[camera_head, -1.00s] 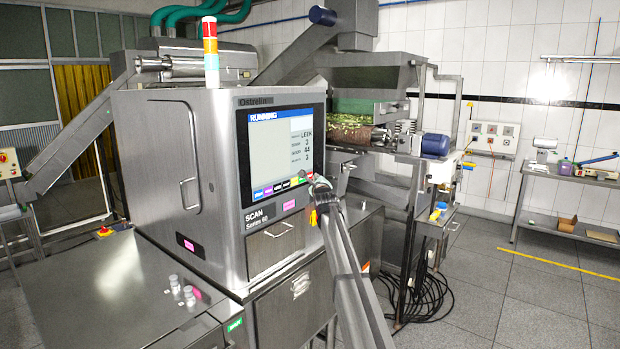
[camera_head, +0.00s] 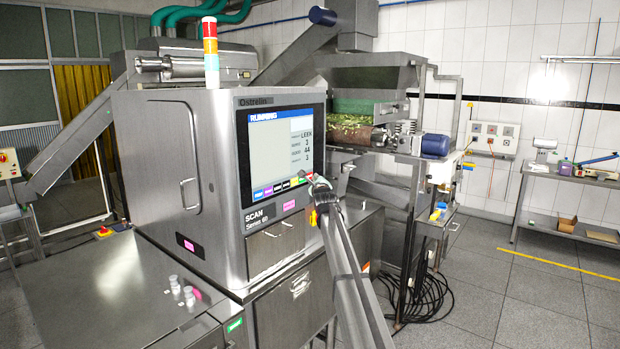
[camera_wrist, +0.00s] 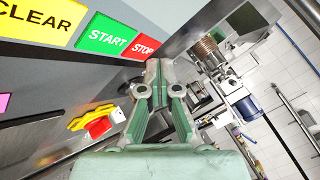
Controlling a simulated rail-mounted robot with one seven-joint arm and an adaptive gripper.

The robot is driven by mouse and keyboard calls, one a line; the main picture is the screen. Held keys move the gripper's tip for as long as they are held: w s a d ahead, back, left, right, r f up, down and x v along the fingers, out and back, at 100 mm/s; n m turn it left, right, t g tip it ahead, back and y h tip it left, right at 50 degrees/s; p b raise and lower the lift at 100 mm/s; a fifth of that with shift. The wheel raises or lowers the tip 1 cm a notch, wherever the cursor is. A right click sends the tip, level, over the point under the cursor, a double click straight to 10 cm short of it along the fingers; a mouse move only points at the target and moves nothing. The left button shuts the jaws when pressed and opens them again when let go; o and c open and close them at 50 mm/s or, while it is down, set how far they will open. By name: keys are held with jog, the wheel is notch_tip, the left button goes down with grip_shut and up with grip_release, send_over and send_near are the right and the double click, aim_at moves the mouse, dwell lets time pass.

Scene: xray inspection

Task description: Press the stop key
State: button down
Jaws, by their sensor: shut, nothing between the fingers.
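The red STOP key (camera_wrist: 145,46) is at the right end of a row of keys, beside the green START key (camera_wrist: 108,39) and the yellow CLEAR key (camera_wrist: 40,20), in the wrist view. My gripper (camera_wrist: 158,72) is shut and empty. Its fingertips are just below and right of the STOP key in that view; I cannot tell whether they touch the panel. In the head view my gripper (camera_head: 314,181) is at the lower right corner of the screen (camera_head: 283,145), which reads RUNNING.
A yellow and red switch (camera_wrist: 97,122) sits on the machine front below the keys in the wrist view. The steel scanner cabinet (camera_head: 165,150) fills the head view's centre-left. Small bottles (camera_head: 189,297) stand on the steel top at the front left. Open floor lies at the right.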

jog(key=shift+w+a+f+b, duration=0.15)
jog(key=shift+w+a+b, duration=0.1)
jog(key=shift+b, duration=0.85)
jog(key=shift+a+b, duration=0.1)
jog(key=shift+b, duration=0.45)
jog(key=shift+w+a+b, duration=0.15)
jog(key=shift+w+b, duration=0.05)
jog(key=shift+b, duration=0.45)
dwell(0.5)
jog(key=shift+s, duration=0.1)
jog(key=shift+s+d, duration=0.35)
jog(key=shift+d, duration=0.15)
jog(key=shift+r, duration=0.2)
jog(key=s+d, duration=0.4)
jog(key=shift+d, duration=0.15)
dwell(0.4)
